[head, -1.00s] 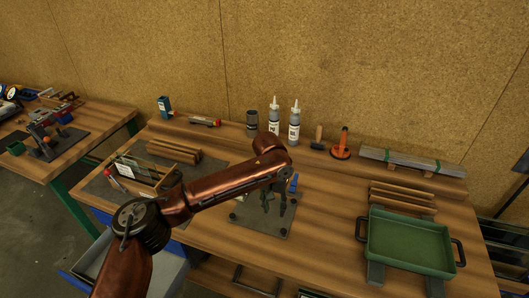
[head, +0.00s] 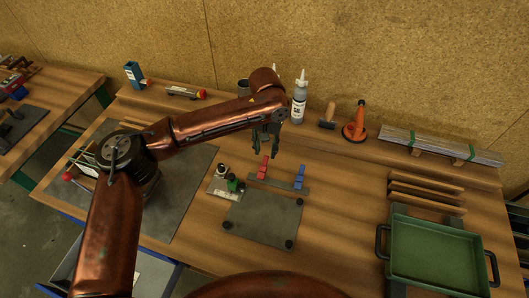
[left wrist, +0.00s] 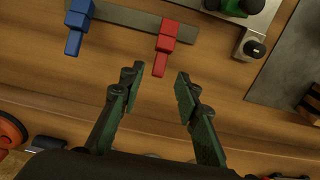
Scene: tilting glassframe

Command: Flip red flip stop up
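The red flip stop (head: 263,168) sits on a grey bar (head: 279,184) behind a dark plate. A similar blue flip stop (head: 300,177) sits at the bar's right end. My left gripper (head: 267,148) hangs just behind the red stop. In the left wrist view the left gripper (left wrist: 159,75) is open and empty. The red stop (left wrist: 166,38) shows there just ahead of the fingertips, its narrow tab (left wrist: 159,65) pointing toward the gap between them. No contact is visible. The blue stop (left wrist: 78,20) stands farther left there. My right gripper is out of view.
A green clamp (head: 233,184) stands left of the bar. The dark plate (head: 262,219) has black knobs at its corners. A bottle (head: 299,99), a hammer (head: 327,117) and an orange tool (head: 355,124) stand behind. A green tray (head: 437,262) is at right.

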